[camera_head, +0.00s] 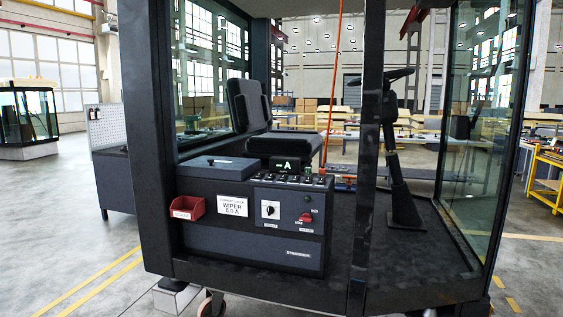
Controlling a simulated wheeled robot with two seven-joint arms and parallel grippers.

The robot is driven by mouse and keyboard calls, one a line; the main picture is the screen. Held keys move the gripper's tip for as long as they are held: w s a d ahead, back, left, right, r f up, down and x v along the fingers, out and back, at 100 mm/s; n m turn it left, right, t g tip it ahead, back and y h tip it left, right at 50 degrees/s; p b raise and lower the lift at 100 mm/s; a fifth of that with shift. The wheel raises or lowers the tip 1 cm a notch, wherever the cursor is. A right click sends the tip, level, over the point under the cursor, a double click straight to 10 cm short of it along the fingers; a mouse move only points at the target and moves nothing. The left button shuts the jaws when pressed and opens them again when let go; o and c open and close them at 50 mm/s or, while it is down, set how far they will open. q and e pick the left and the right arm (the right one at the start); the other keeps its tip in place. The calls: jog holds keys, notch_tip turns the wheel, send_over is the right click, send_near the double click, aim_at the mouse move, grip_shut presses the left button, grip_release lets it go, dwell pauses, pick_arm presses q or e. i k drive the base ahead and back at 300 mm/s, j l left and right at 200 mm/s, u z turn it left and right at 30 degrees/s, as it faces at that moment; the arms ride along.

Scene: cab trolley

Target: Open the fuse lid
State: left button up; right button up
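A dark grey console box stands inside the cab's near left corner. On its top left lies a flat dark lid (217,168) with a small light mark near its middle; it looks closed. I take this to be the fuse lid; its lettering is too small to read. Right of it on the top is a row of small switches or fuses (292,180). Neither of my grippers is in view.
A red bin (187,207) sticks out from the console's front left. A dark cab post (368,160) stands right of the console, and a thick post (147,130) stands left. A seat (250,107) is behind the console. The cab floor to the right is mostly clear.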

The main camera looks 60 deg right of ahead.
aim_at(224, 168)
jog(key=z, duration=1.4)
jog(key=i+l, duration=0.15)
jog(key=i, duration=0.25)
